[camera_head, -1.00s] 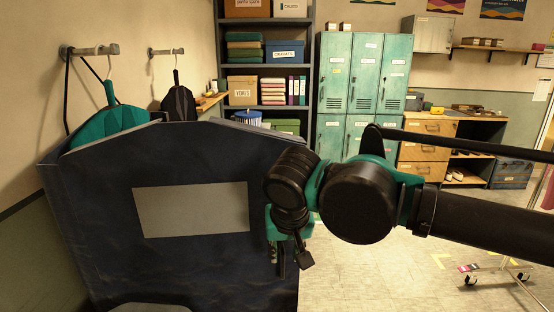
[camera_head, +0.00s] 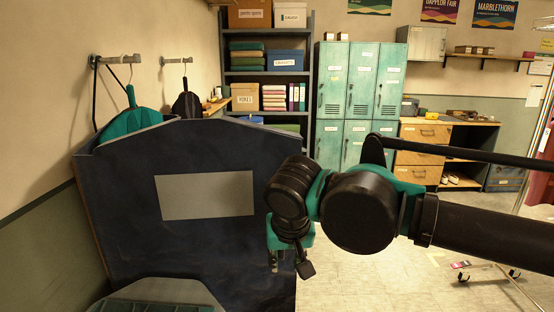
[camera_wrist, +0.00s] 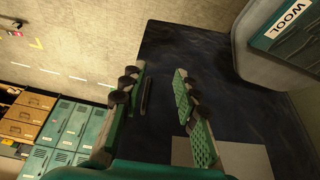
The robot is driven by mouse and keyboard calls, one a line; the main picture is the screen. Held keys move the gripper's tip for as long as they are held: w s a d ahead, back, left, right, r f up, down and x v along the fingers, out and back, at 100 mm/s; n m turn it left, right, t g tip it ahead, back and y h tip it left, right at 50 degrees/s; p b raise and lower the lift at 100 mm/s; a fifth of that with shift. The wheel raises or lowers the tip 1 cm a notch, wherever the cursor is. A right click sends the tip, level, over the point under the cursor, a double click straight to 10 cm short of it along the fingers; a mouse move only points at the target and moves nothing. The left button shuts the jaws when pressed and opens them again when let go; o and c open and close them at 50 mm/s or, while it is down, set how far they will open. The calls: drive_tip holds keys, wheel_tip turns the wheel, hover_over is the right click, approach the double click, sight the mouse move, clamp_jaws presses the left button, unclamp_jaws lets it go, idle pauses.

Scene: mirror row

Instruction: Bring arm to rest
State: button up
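My black and teal arm (camera_head: 362,215) reaches in from the right in the head view. It is bent, with the wrist hanging down. My gripper (camera_wrist: 160,76) shows in the wrist view with its two green-padded fingers apart and nothing between them. In the head view the gripper (camera_head: 288,262) hangs in front of the right side of a large dark blue bin (camera_head: 120,215); its fingers are small and partly hidden there. I cannot tell whether it touches the bin.
A grey bin labelled WOOL (camera_wrist: 255,75) stands at the upper right in the wrist view. Teal lockers (camera_head: 345,95), a shelf unit (camera_head: 265,115) and a wooden desk (camera_head: 425,160) line the back. A wheeled stand (camera_head: 510,280) is at right.

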drive_tip(key=w+d+f, duration=0.4)
drive_tip(key=d+f, duration=0.4)
drive_tip(key=f, duration=0.2)
drive_tip(key=w+d+f, duration=0.4)
drive_tip(key=d+f, duration=0.5)
drive_tip(key=f, duration=0.1)
drive_tip(key=shift+f+m, duration=0.3)
drive_tip(key=shift+m, duration=0.1)
idle(1.1)
